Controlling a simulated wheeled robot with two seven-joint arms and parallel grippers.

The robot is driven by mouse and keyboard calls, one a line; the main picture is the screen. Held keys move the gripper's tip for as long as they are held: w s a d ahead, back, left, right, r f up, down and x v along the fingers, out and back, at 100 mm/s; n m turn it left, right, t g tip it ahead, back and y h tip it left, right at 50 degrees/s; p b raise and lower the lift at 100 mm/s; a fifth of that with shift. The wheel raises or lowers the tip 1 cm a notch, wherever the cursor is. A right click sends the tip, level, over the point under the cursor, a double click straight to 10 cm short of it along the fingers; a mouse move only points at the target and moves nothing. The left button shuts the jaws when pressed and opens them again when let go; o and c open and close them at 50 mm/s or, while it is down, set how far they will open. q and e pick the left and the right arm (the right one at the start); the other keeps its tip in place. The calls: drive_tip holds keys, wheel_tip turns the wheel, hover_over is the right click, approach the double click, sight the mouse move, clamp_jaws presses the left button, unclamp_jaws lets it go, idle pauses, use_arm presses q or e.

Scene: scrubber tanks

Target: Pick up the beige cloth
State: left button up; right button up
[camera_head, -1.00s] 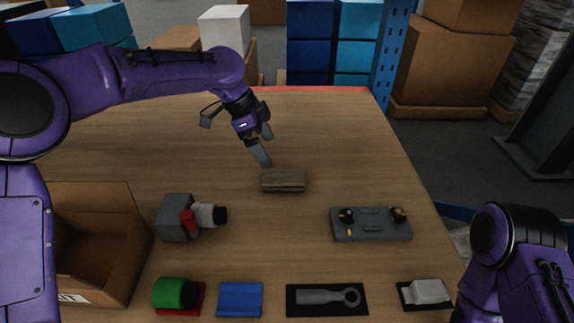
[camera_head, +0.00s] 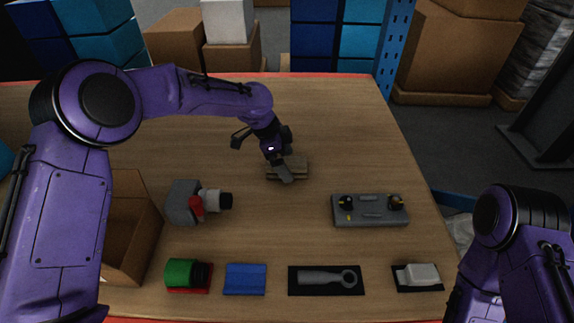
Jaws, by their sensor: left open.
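The beige cloth (camera_head: 298,168) is a small folded block on the wooden table, near the middle of the head view. My left gripper (camera_head: 284,168) comes down over it from the upper left. Its jaws are open, and a grey finger reaches in front of the cloth and hides part of its left side. I cannot tell whether the fingers touch the cloth. Only my right arm shows at the lower right; its gripper is out of the picture.
A grey plate with knobs (camera_head: 369,210) lies to the right. A grey block with a red and white fitting (camera_head: 183,202) and a cardboard box (camera_head: 130,235) stand left. A green cylinder (camera_head: 182,272), blue cloth (camera_head: 245,279), wrench (camera_head: 325,279) and white block (camera_head: 418,274) line the front.

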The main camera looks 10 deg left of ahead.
use_arm(q)
drive_tip(key=shift+f, duration=0.25)
idle(0.3)
drive_tip(key=c, duration=1)
drive_tip(key=shift+o, duration=0.2)
drive_tip(key=shift+w+r, duration=0.1)
drive_tip(key=shift+r, duration=0.3)
wheel_tip(320, 180, up, 10)
drive_tip(key=b, duration=0.2)
drive_tip(key=shift+f, duration=0.15)
